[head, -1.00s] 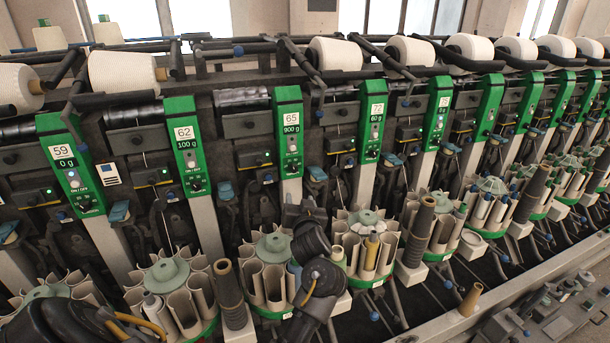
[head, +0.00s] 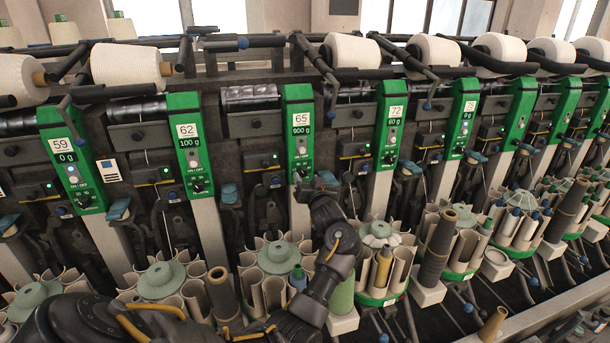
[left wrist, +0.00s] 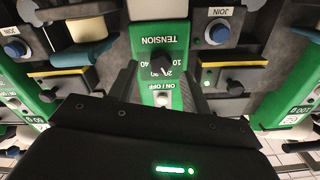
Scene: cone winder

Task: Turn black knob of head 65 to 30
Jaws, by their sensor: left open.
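Head 65 (head: 301,122) is a green panel marked 65 and 900 g, near the middle of the head view. Its black knob (left wrist: 160,63) shows upside down in the left wrist view, under the word TENSION, with a dial scale around it. The knob's exact setting is too small to read. My left gripper (head: 312,188) is just below and in front of the lower end of this panel, open and apart from the knob as far as I can see. Its fingertips are hard to make out in the head view. My right gripper is out of view.
Green panels of head 62 (head: 189,145) and head 72 (head: 390,125) flank head 65. Blue JOIN buttons (left wrist: 217,32) sit beside the panel. Below stand round bobbin magazines (head: 278,254) and a green bobbin (head: 343,297) close to my left arm.

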